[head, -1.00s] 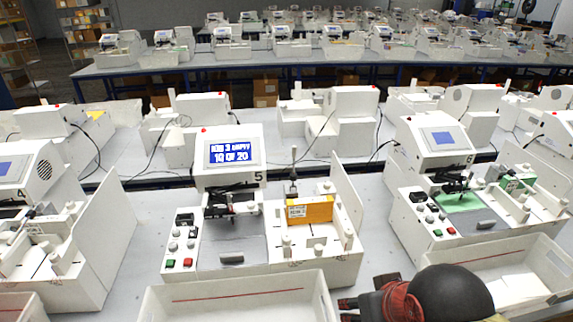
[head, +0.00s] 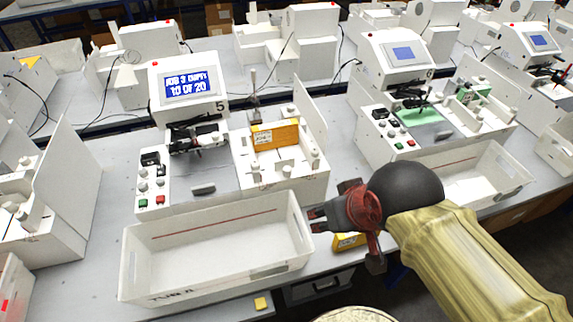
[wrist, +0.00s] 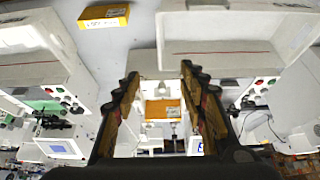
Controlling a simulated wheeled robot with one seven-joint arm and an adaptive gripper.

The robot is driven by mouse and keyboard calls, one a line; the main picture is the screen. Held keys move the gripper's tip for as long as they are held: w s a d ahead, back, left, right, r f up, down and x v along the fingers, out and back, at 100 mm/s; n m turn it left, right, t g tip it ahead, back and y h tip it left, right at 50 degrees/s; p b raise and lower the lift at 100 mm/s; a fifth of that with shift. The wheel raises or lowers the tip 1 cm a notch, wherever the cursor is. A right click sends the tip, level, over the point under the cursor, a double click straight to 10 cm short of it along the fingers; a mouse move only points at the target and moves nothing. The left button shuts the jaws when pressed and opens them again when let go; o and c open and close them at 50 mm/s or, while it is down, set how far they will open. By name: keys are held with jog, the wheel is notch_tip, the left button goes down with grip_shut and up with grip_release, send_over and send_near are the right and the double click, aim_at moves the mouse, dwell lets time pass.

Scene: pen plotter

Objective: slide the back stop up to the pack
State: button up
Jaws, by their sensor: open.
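The pack (head: 275,134), an orange-yellow box, stands upright in the white feeder bay of plotter 5, and it also shows in the wrist view (wrist: 162,108) between my fingers. White knobbed pieces stand in front of it (head: 283,169) and to its right (head: 315,152); I cannot tell for sure which one is the back stop. My gripper (head: 315,220) is open and empty, in front of the bay and beside the right end of the white tub. In the wrist view my gripper's fingers (wrist: 158,75) are spread apart, touching nothing.
A long white tub (head: 215,262) stands in front of plotter 5 (head: 187,87), whose screen reads JOB 3 EMPTY, 10 OF 20. A tall white side panel (head: 311,110) rises right of the bay. Another yellow pack (head: 347,241) lies on the table, partly behind my gripper. Plotter 6 (head: 398,58) is to the right.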

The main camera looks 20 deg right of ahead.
aim_at(286, 169)
dwell(0.4)
